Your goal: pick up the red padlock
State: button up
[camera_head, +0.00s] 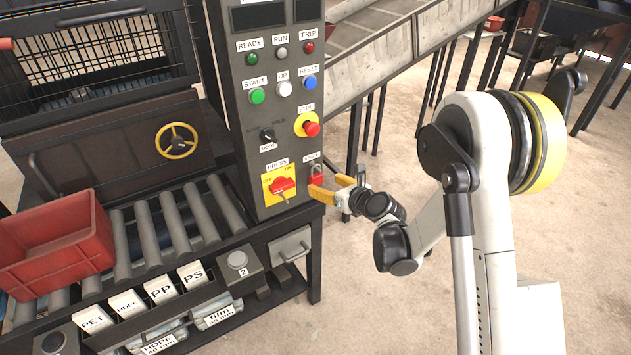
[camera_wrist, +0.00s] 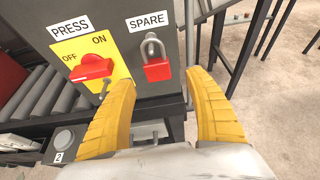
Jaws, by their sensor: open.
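The red padlock (camera_head: 316,180) hangs at the lower right of the grey control panel, under a small label. In the wrist view the padlock (camera_wrist: 158,69) hangs by its metal shackle below the SPARE label, upright against the panel. My gripper (camera_head: 333,188) is at the panel's lower right, close to the padlock. In the wrist view my gripper's yellow fingers (camera_wrist: 160,82) are apart, and the padlock shows in the gap between their tips. I cannot tell how far the tips are from the panel.
The red PRESS switch (camera_wrist: 92,68) on its yellow plate sits just left of the padlock. Above are a red stop button (camera_head: 311,128) and several other buttons. A roller conveyor (camera_head: 178,222) with a red crate (camera_head: 60,250) is at left. Open floor lies at right.

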aim_at(318, 181)
jog(key=b+x, duration=0.2)
jog(key=x, duration=0.3)
jog(key=shift+s+a+r, duration=0.1)
jog(key=shift+a, duration=0.05)
jog(key=shift+w+a, duration=0.25)
jog(key=shift+w, duration=0.1)
jog(key=c, duration=1.4)
